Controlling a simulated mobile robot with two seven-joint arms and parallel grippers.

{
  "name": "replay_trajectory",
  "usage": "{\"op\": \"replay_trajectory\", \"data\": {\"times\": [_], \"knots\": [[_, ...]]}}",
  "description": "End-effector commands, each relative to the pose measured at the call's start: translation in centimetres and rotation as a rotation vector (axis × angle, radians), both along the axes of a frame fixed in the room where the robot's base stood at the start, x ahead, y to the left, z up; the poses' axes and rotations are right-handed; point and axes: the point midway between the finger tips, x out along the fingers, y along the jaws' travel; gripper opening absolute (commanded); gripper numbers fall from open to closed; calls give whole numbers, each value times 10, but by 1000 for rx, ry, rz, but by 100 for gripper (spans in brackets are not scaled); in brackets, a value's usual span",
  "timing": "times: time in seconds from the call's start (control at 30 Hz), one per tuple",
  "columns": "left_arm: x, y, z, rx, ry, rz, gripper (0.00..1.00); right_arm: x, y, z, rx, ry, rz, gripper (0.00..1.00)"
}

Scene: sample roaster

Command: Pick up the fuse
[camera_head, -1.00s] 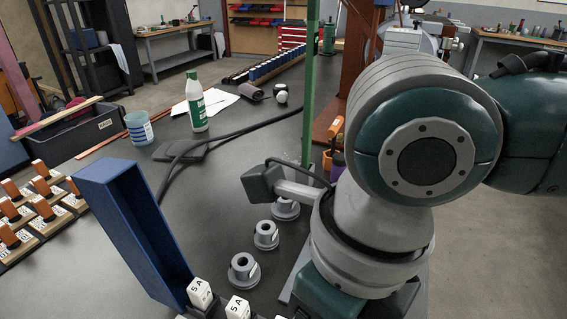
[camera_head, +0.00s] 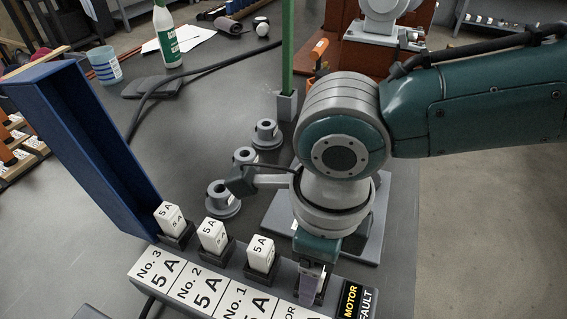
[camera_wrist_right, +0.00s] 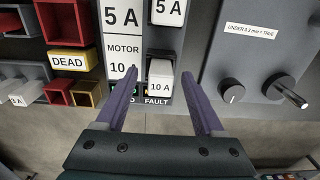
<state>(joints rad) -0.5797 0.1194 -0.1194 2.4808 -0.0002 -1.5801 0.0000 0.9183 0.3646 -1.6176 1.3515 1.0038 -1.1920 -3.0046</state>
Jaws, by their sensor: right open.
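A white fuse marked 10 A (camera_wrist_right: 160,86) stands in a dark holder beside the "MOTOR 10" label in the right wrist view. My right gripper (camera_wrist_right: 159,76) is open, with one purple finger on each side of this fuse; gaps show on both sides. In the head view my right gripper (camera_head: 311,284) points down at the right end of the fuse block, and the 10 A fuse is hidden behind it. White 5 A fuses stand upright in their holders at No. 3 (camera_head: 170,216), No. 2 (camera_head: 213,236) and No. 1 (camera_head: 260,254). My left gripper is not in view.
A tall blue tray (camera_head: 92,150) rises left of the fuse block. Grey round fittings (camera_head: 222,198) stand behind it, near a green post (camera_head: 288,50). In the wrist view, red bins (camera_wrist_right: 55,20), a "DEAD" box (camera_wrist_right: 72,60) and a knobbed gauge box (camera_wrist_right: 255,60) flank the fuses.

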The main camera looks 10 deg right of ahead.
Motion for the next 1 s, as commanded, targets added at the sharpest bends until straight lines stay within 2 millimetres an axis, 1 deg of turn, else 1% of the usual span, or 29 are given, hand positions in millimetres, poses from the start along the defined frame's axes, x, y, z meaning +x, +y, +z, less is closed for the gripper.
{"op": "replay_trajectory", "data": {"times": [0.07, 0.27, 0.9, 1.0], "knots": [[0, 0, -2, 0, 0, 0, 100, 0, 0, -5, 1, -1, 1, 70], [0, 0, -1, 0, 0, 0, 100, 0, 0, -5, 1, -1, 1, 70], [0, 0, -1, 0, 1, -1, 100, 0, 0, -5, 1, -1, 0, 0], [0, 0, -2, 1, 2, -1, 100, 0, 0, -4, 1, -1, 0, 0]]}}
